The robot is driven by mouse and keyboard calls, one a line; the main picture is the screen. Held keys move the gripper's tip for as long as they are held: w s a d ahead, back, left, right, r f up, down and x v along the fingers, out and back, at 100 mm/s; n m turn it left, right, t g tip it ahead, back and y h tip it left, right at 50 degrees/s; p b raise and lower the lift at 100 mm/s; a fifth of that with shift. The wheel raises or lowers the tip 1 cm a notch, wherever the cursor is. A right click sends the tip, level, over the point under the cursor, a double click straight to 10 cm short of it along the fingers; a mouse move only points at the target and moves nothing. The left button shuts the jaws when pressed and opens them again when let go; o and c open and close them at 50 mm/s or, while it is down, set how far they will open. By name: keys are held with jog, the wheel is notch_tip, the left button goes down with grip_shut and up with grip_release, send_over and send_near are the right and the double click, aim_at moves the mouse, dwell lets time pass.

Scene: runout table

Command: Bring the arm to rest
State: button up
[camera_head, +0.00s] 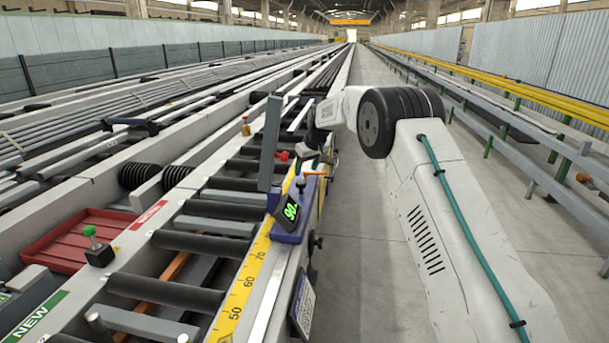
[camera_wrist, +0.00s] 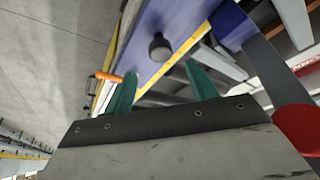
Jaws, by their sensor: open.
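My arm (camera_head: 440,210) reaches up from the lower right in the head view, bends at a black joint and points left over the table's edge. In the wrist view my gripper (camera_wrist: 161,67) shows two teal fingers standing well apart, with nothing held between them. Beyond the fingers is the blue-purple stop carriage (camera_wrist: 185,20) with a black knob (camera_wrist: 160,46); from this view I cannot tell the gap to it. In the head view the carriage (camera_head: 291,222) sits on the yellow scale and bears a green-lit display reading 90. The fingers are hard to make out there.
The roller table (camera_head: 205,243) runs along the left. An upright grey plate (camera_head: 271,142) and an orange handle (camera_head: 314,173) stand close to my gripper. The grey floor aisle (camera_head: 355,230) is clear.

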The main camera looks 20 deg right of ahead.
jog(key=shift+s+r, duration=0.1)
jog(key=shift+r, duration=0.1)
jog(key=s+f+m+g, duration=0.1)
jog(key=s+f+g, duration=0.1)
jog(key=s+f, duration=0.25)
jog(key=s+r+m+g, duration=0.1)
jog(key=s+r, duration=0.4)
jog(key=s, duration=0.6)
jog(key=s+r+m+g+h, duration=0.1)
jog(key=s+r, duration=0.3)
jog(key=s, duration=0.7)
jog(key=s+r+m+g, duration=0.1)
jog(key=s+r, duration=0.4)
jog(key=s, duration=0.6)
jog(key=s+r+t, duration=0.2)
jog(key=s+r, duration=0.1)
jog(key=s, duration=2.5)
jog(key=shift+s+d+r+h, duration=0.2)
jog(key=shift+s+d+h, duration=0.1)
jog(key=shift+s, duration=0.1)
